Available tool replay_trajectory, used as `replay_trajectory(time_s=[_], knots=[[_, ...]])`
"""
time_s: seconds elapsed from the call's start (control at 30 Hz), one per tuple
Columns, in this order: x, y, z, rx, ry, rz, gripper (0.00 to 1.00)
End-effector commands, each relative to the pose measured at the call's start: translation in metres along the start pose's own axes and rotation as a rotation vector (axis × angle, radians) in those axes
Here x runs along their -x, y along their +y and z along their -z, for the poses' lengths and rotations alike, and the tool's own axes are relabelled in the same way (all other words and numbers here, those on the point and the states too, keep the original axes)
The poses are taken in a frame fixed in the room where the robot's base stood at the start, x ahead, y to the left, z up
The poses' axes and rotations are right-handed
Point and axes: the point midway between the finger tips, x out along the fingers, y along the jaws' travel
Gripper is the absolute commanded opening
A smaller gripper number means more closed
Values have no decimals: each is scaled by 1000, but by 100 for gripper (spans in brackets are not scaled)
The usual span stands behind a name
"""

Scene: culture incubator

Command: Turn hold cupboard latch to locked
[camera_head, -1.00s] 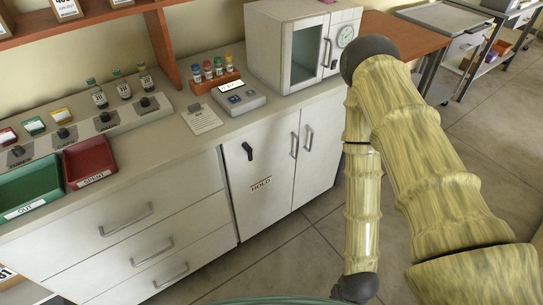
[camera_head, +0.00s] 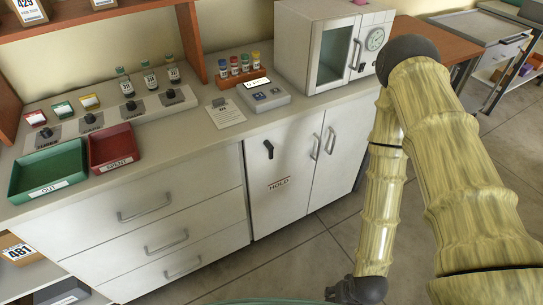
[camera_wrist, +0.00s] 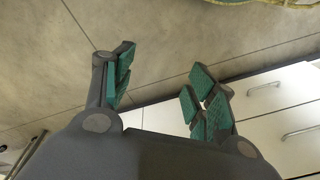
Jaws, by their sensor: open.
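The hold cupboard (camera_head: 284,205) is the white cupboard with a "HOLD" label, under the worktop in the head view. Its black latch (camera_head: 268,149) sits near the top left of the left door, with its handle hanging close to vertical. The doors look shut. In the wrist view my gripper (camera_wrist: 160,85) is open and empty, its green-padded fingers wide apart above the floor. The latch is not visible in the wrist view.
Drawers with bar handles (camera_head: 145,211) stand left of the cupboard. The worktop holds a green tray (camera_head: 48,176), a red tray (camera_head: 113,147), a vial rack (camera_head: 243,78) and an incubator (camera_head: 318,48). Tiled floor (camera_head: 305,255) in front of the cupboard is clear.

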Motion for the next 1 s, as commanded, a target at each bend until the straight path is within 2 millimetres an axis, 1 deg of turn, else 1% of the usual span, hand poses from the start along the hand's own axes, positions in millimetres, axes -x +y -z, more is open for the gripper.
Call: replay_trajectory(time_s=[0.03, 0.07, 0.1, 0.17, 0.2, 0.23, 0.27, 0.3, 0.37, 0.4, 0.47, 0.5, 0.6, 0.7, 0.73, 0.83, 1.0], knots=[[-16, -15, 25, -49, 71, 52, 72], [-20, -27, 42, -84, 117, 90, 77], [-23, -42, 66, -137, 179, 148, 77], [-23, -67, 103, -221, 274, 249, 77], [-19, -84, 128, -276, 334, 322, 77], [-15, -96, 146, -317, 375, 380, 77], [-9, -108, 163, -357, 414, 440, 77], [0, -123, 186, -411, 464, 524, 77], [17, -144, 219, -489, 529, 655, 77], [31, -157, 238, -537, 566, 745, 77], [54, -174, 264, -600, 608, 878, 77], [69, -182, 278, -637, 629, 961, 77], [103, -198, 304, -705, 659, 1136, 77], [128, -206, 318, -744, 668, 1253, 77], [133, -208, 320, -750, 669, 1275, 77], [143, -211, 326, -762, 670, 1316, 77], [143, -220, 337, -762, 669, 1320, 77]])
